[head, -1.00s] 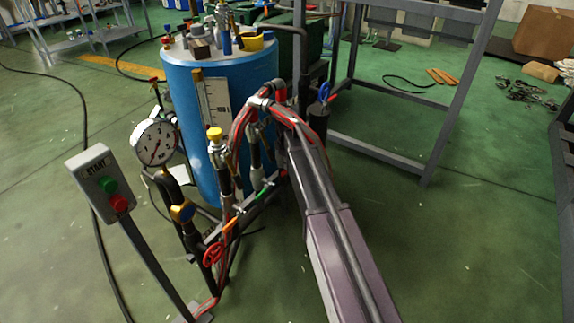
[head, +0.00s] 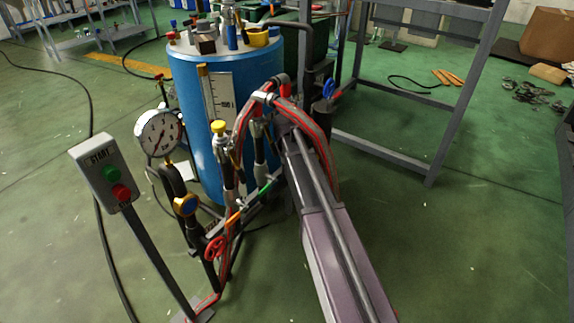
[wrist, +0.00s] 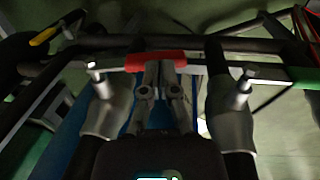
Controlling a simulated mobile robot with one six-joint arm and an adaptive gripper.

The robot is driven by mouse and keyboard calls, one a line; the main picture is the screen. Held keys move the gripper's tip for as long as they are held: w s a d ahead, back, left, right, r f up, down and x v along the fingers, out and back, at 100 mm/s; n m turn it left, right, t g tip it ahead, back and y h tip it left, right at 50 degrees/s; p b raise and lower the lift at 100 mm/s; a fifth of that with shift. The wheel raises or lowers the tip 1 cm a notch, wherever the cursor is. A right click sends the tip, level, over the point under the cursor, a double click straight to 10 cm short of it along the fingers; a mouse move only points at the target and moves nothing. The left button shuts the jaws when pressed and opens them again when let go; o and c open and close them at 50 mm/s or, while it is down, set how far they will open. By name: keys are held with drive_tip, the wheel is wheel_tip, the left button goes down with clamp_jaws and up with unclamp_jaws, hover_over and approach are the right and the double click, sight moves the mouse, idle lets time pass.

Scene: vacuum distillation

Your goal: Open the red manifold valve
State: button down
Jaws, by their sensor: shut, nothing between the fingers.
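The red valve handle (wrist: 160,61) lies crosswise near the top middle of the wrist view, along the dark manifold pipe. My gripper (wrist: 160,68) is shut, with its fingertips together at the lower edge of the red handle and nothing between them. I cannot tell whether the tips touch it. In the head view my arm reaches in over the manifold. A green handle (head: 265,188) and an orange handle (head: 235,215) show on the manifold.
A blue drum (head: 190,90) is behind. Metal fittings (wrist: 239,95) flank my fingers.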

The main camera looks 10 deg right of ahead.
drive_tip(key=shift+a+f+b, duration=0.2)
drive_tip(key=shift+f+b, duration=0.6)
drive_tip(key=shift+f, duration=0.2)
drive_tip(key=shift+d+f+b, duration=0.15)
drive_tip(key=shift+f+b, duration=0.5)
drive_tip(key=shift+s+r, duration=0.1)
drive_tip(key=shift+r, duration=0.05)
